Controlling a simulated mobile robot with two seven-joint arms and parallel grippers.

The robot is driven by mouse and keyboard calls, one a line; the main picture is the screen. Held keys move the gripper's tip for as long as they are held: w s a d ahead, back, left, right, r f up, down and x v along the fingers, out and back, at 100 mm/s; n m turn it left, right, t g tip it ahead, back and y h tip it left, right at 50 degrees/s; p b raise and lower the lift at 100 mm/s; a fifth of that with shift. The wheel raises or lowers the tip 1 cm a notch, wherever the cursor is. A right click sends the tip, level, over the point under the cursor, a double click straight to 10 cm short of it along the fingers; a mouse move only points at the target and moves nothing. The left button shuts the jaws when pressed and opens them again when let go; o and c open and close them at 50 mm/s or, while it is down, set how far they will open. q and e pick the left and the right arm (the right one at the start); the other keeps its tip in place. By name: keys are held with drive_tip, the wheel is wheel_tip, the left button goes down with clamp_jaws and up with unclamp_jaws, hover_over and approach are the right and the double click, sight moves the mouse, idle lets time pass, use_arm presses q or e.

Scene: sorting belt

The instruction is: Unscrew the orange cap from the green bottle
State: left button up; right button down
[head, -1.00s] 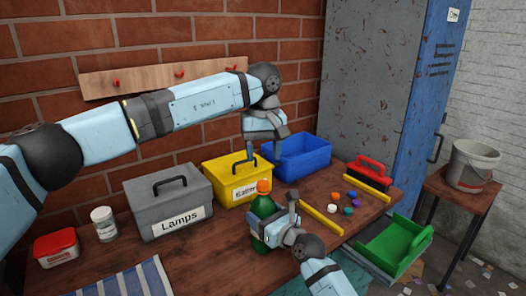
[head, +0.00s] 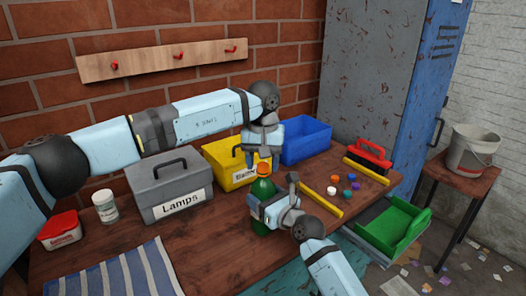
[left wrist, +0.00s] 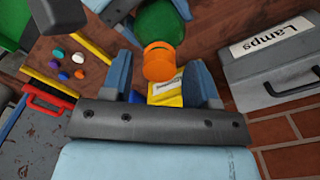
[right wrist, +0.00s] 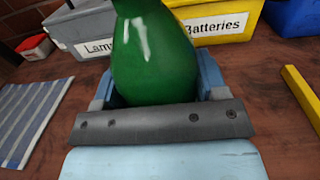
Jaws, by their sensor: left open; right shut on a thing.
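The green bottle (head: 262,188) stands upright on the wooden bench with the orange cap (head: 263,169) on top. My right gripper (head: 269,207) is shut on the bottle's body; in the right wrist view the green body (right wrist: 153,55) fills the space between the fingers (right wrist: 158,85). My left gripper (head: 262,157) is open, pointing down at the cap from above. In the left wrist view the cap (left wrist: 158,62) appears between the open fingers (left wrist: 163,78), with a gap on each side. I see no finger touching the cap.
A grey Lamps box (head: 170,192), a yellow Batteries bin (head: 226,172) and a blue bin (head: 305,140) stand behind. Several coloured caps (head: 346,192), a yellow bar (head: 320,198) and a red brush (head: 370,155) lie to the right. A striped cloth (head: 115,275) lies front left.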

use_arm(q)
drive_tip(key=shift+f, duration=0.1)
drive_tip(key=c, duration=1)
